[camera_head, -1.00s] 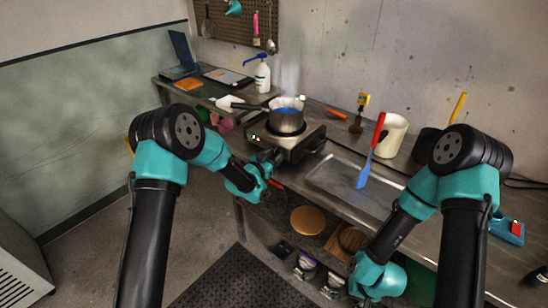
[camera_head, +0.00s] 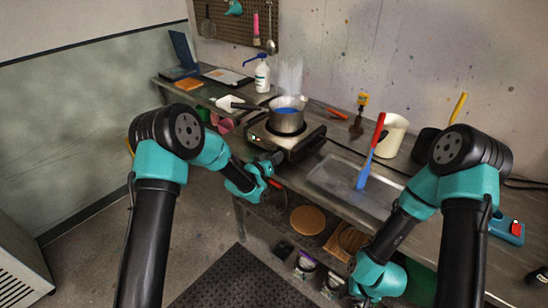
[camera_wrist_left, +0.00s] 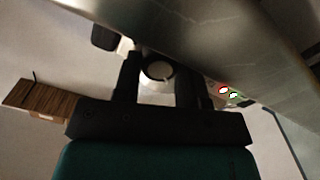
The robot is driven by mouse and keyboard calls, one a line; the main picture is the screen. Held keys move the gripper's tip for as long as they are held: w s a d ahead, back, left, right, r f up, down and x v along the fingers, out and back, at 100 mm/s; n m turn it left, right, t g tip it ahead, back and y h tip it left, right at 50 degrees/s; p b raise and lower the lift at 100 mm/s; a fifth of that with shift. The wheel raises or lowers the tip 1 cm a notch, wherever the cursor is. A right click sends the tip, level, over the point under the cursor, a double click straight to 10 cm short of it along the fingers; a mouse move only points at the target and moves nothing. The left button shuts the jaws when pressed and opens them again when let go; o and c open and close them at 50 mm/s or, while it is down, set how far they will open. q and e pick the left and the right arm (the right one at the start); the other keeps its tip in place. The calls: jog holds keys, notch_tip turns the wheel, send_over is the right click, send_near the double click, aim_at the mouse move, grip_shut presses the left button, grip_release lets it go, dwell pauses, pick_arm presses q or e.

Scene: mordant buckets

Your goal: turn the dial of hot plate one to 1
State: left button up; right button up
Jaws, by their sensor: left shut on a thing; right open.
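The hot plate (camera_head: 300,148) is a metal unit near the front edge of the bench, with small lit indicators on its front. A steel pot (camera_head: 286,120) with blue liquid stands on it and steams. My left gripper (camera_head: 274,164) is at the hot plate's front. The dial's marks are too blurred to read. My right gripper (camera_head: 362,291) hangs low at the bench front, away from the hot plate; its fingers are mostly hidden.
A metal tray (camera_head: 325,178) with a blue and red spatula (camera_head: 368,158) lies right of the hot plate. A white jug (camera_head: 391,136) stands behind it. A spray bottle (camera_head: 262,77) stands at the back. A lower shelf holds a round wooden board (camera_head: 307,220).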

pick_arm(q)
jog(key=o, duration=0.9)
jog(key=v, duration=1.7)
jog(key=shift+s+a, duration=0.1)
jog(key=shift+a, duration=0.1)
jog(key=s+a+f+n+g+y, duration=0.1)
jog(key=s+a+f+g+y, duration=0.2)
jog(key=f, duration=0.4)
jog(key=s+a+f+n+g+y, duration=0.1)
jog(key=s+a+f+g+y, duration=0.1)
jog(key=s+f, duration=0.4)
jog(key=s+a+f+n+g, duration=0.1)
jog(key=s+f+g, duration=0.2)
jog(key=s, duration=0.2)
jog(key=s+f+n+g+y, duration=0.1)
jog(key=s+f+g, duration=0.2)
jog(key=s, duration=0.3)
jog(key=s+a+f+n+g, duration=0.1)
jog(key=s+f+g, duration=0.1)
jog(key=s+f, duration=0.2)
jog(key=shift+s+a+g+y, duration=0.15)
jog(key=shift+s+a+g, duration=0.05)
jog(key=shift+s, duration=0.35)
jog(key=shift+s+a+g+y, duration=0.15)
jog(key=shift+s+g, duration=0.05)
jog(key=shift+s, duration=0.35)
